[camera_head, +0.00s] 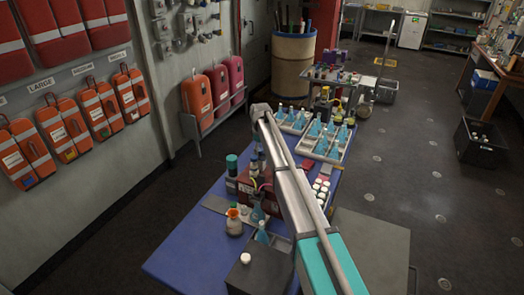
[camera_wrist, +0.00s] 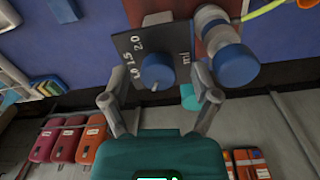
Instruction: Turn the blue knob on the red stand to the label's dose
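In the wrist view a round blue knob (camera_wrist: 158,69) sits on a dark dial plate (camera_wrist: 125,45). The plate has white marks, of which 2.0, 1.5 and "ml" can be read. A small light pointer shows at the knob's lower edge. My gripper (camera_wrist: 157,78) is open, with one finger on each side of the knob and gaps between. A red part of the stand (camera_wrist: 215,12) shows behind the plate. In the head view the red stand (camera_head: 248,190) is on the blue table, partly behind my arm. My gripper is hidden there, and the dose label cannot be read.
A white and blue cylinder (camera_wrist: 233,62) stands close to the right finger. The table's left front part is clear.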

